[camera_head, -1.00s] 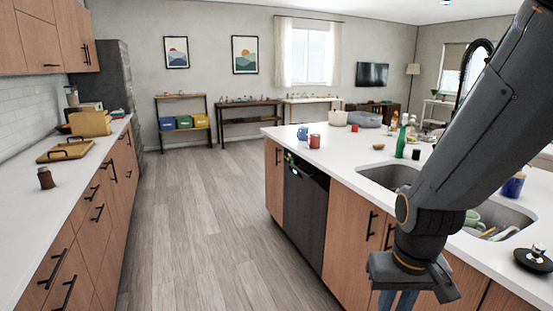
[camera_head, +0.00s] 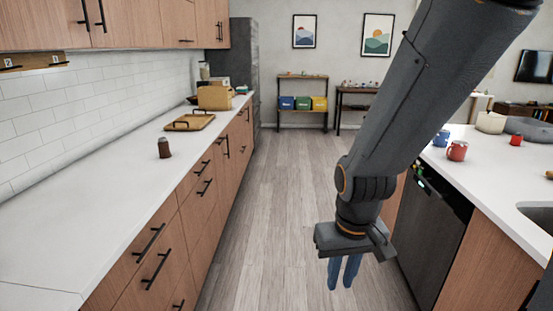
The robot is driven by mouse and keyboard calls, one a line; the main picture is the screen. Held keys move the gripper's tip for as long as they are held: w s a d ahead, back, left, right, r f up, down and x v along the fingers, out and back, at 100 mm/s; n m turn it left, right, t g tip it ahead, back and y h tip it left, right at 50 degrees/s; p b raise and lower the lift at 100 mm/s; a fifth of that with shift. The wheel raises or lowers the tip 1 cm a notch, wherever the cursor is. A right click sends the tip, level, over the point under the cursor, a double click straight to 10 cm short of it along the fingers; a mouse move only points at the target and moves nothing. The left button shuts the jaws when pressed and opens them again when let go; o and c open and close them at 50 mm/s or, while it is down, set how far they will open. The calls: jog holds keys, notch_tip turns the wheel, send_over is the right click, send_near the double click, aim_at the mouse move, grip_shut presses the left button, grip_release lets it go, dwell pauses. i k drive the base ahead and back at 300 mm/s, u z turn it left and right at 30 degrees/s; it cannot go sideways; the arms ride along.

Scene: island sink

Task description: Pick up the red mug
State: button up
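The red mug (camera_head: 457,151) stands upright on the white island counter at the right, near the island's left edge. A blue mug (camera_head: 441,138) stands just behind and left of it. My gripper (camera_head: 343,274) points down over the floor in front of the island, well to the left of and nearer than the red mug. Its two blue fingers are slightly apart, with nothing seen between them.
The island (camera_head: 482,180) has a dark dishwasher (camera_head: 432,228) in its side and a sink at the right edge. A smaller red item (camera_head: 516,140) sits farther back. The left counter (camera_head: 110,205) holds a brown jar (camera_head: 164,148) and a tray (camera_head: 190,122). The aisle floor (camera_head: 260,220) is clear.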

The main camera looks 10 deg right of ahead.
aim_at(457, 151)
jog(key=u, duration=0.2)
jog(key=i, duration=1.75)
jog(key=z, duration=0.75)
jog(key=i, duration=1)
jog(key=z, duration=1.55)
jog(key=i, duration=0.9)
jog(key=z, duration=0.1)
